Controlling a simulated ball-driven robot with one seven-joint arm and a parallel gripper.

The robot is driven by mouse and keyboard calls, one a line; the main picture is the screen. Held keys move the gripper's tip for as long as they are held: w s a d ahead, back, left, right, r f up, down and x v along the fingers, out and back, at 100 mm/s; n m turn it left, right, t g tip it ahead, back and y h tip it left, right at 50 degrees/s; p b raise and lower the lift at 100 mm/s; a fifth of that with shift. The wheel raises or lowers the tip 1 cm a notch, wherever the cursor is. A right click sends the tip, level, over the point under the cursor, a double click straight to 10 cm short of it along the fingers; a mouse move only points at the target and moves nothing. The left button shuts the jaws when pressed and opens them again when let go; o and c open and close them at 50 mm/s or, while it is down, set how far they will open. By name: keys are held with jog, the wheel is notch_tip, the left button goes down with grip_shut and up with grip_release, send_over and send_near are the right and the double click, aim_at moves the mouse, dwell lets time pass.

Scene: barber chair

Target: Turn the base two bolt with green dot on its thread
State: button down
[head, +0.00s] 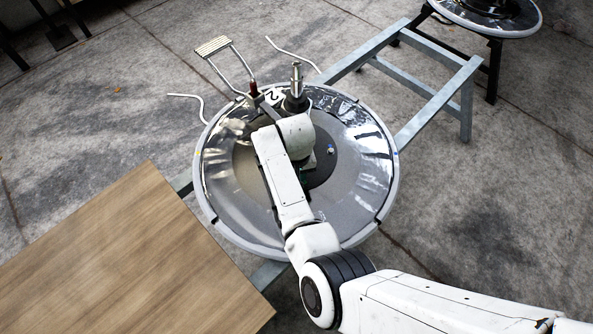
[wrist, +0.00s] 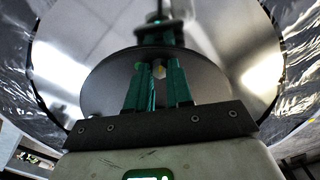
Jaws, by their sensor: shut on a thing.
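The round chrome base (head: 230,190) lies on a metal frame, with a mark like a "2" near its far rim. A dark disc (head: 345,165) sits at its middle, with a post (head: 296,85) behind. A small bolt with a blue mark (head: 331,150) stands on the disc, right of my arm. My gripper reaches down onto the disc; my arm mostly hides it in the head view. In the wrist view its green fingers (wrist: 157,77) are shut on a small pale bolt (wrist: 158,71). The fingers cover most of this bolt, and I cannot make out a green dot on it.
A wooden tabletop (head: 120,255) fills the lower left. The grey metal frame (head: 420,85) extends to the upper right. A second chrome base (head: 490,12) stands at the top right. Open concrete floor lies around.

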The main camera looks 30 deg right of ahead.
jog(key=m+p, duration=0.2)
jog(key=m, duration=0.2)
jog(key=shift+r, duration=0.15)
jog(key=shift+m+p, duration=0.95)
jog(key=shift+m, duration=1.55)
jog(key=c, duration=1)
grip_release()
notch_tip(320, 180, up, 11)
jog(key=p, duration=0.4)
jog(key=shift+f, duration=0.2)
